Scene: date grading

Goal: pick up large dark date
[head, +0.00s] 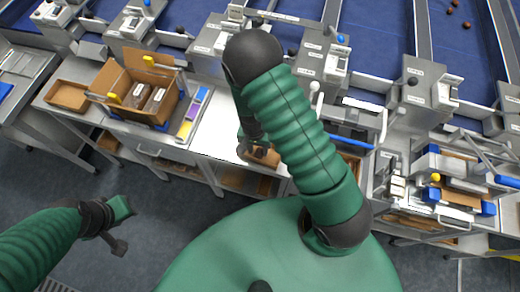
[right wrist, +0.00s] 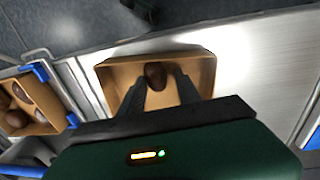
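A dark brown date (right wrist: 156,75) lies in a shallow cardboard tray (right wrist: 205,75) in the right wrist view. My right gripper (right wrist: 160,84) is open above the tray. Its two fingers point at the date, one to each side, with gaps between them and the date. In the head view my right gripper (head: 259,146) is over the tray (head: 262,160) at the front of the bench, and my arm partly hides it; the date cannot be made out there. My left gripper (head: 124,228) is open and empty, over the floor at the lower left, away from the bench.
A box with blue corners (right wrist: 58,105) holding several dark dates stands left of the tray in the right wrist view. An open cardboard box (head: 133,88) and an empty shallow tray (head: 67,95) stand on the left bench. Blue conveyor lanes (head: 380,25) run behind.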

